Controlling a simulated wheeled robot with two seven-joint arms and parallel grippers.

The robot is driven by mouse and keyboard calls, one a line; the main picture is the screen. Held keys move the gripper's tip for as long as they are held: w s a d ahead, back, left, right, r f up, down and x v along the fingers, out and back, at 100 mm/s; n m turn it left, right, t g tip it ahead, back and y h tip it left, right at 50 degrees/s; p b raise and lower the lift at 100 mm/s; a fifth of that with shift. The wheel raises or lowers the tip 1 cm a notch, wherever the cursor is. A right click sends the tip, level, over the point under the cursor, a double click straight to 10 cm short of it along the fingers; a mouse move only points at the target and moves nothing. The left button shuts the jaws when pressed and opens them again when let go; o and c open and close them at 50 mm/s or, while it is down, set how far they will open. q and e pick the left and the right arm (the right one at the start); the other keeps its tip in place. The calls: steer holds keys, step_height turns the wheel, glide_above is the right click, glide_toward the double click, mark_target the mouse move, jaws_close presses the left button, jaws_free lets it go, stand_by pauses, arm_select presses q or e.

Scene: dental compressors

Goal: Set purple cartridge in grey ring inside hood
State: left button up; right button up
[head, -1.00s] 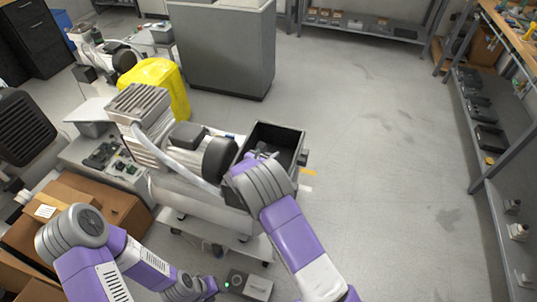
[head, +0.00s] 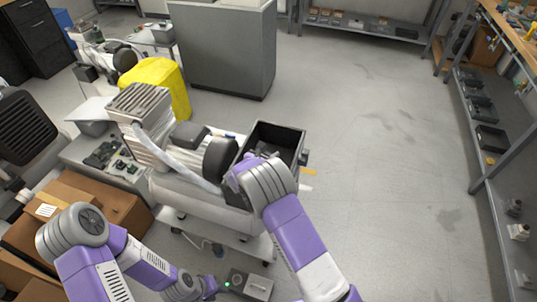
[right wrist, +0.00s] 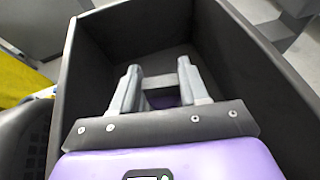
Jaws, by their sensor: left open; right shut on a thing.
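A dark open-topped box (head: 262,132), which seems to be the hood, stands at the right end of the cart. My right gripper (right wrist: 158,85) is over and partly inside it, fingers pointing down into it. A grey piece with a purple part (right wrist: 162,100) shows between the fingers; it seems to be the purple cartridge, mostly hidden by the gripper body. In the head view my right wrist hides the fingertips. I cannot make out the grey ring. My left gripper (head: 209,286) is low at the bottom, away from the box, small and hard to see.
A black round part (head: 220,158) and a pale hose (head: 190,168) lie just left of the box on the cart. Cardboard boxes (head: 85,195) are at left. The floor at right is clear.

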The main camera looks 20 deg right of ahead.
steer(key=shift+f, duration=0.45)
steer(key=o, duration=0.8)
